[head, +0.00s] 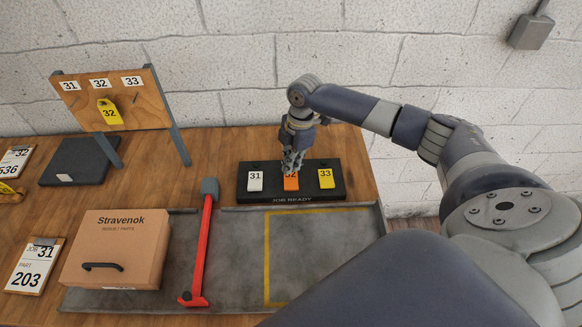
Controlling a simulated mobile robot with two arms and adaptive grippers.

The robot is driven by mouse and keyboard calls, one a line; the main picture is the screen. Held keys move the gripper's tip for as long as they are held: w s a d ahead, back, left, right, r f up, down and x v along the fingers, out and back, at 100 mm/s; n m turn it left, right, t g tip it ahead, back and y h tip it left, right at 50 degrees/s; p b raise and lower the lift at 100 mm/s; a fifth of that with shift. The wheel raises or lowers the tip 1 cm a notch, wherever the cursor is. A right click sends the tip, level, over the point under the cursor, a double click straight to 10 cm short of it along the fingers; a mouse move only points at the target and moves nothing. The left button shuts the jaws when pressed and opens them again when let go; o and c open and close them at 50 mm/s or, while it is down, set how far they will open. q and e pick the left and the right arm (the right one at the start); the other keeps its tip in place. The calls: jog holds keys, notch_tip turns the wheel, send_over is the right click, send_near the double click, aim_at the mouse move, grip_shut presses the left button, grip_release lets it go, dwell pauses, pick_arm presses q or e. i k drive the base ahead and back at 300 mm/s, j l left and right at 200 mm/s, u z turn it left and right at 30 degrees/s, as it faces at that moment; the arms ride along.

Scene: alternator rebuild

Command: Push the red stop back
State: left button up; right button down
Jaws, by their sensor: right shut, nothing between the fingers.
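The red stop (202,250) is a long red bar lying across the grey metal tray, with a grey block at its far end and a red foot at its near end. It stands between the cardboard box and the yellow-outlined area. My right gripper (291,171) is shut and empty, pointing down at the orange 32 tab (291,184) of the black job-ready panel (264,196). The fingers hide part of that tab, and I cannot tell whether they touch it. The gripper is to the right of the stop, apart from it. My left gripper is not in view.
A brown Stravenok box (120,240) sits on the tray's left side. The yellow-outlined part of the tray (315,240) is bare. A wooden tag board (150,101) with a yellow 32 tag (110,112), a dark slab (78,163) and a 31 job card (36,266) are at left.

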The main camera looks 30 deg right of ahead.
aim_at(188, 299)
jog(key=k+j, duration=1.2)
jog(key=k, duration=0.05)
